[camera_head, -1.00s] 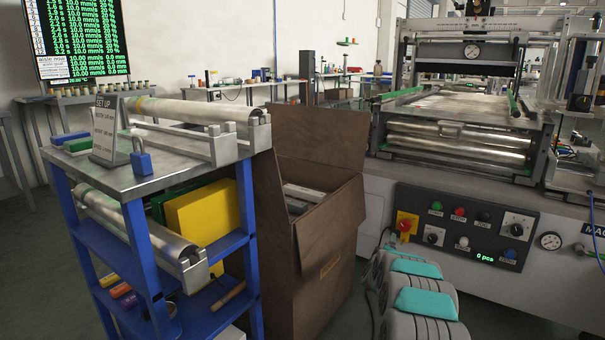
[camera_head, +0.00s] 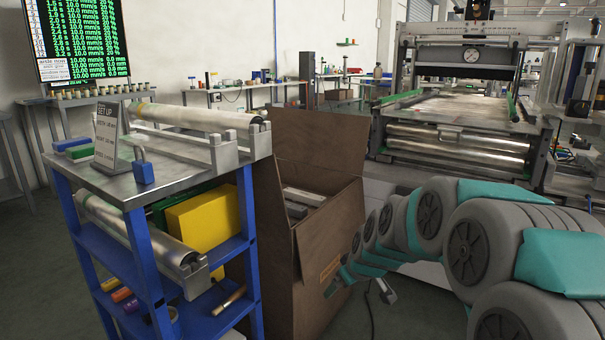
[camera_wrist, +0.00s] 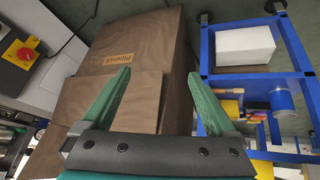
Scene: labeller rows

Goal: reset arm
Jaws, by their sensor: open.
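My gripper (camera_wrist: 158,76) is open, with two green fingers spread apart and nothing between them in the wrist view. It faces the brown bin (camera_wrist: 130,45), whose label shows between the fingers; I cannot tell whether they touch it. In the head view my grey and teal arm reaches in from the lower right, and its far end is low beside the right side of the brown bin (camera_head: 322,245).
The bin is open and holds pale blocks (camera_head: 303,197). A blue cart (camera_head: 150,265) with metal rollers (camera_head: 190,117) stands left of it. A large roller machine (camera_head: 455,145) stands behind my arm. Floor (camera_head: 30,250) left of the cart is clear.

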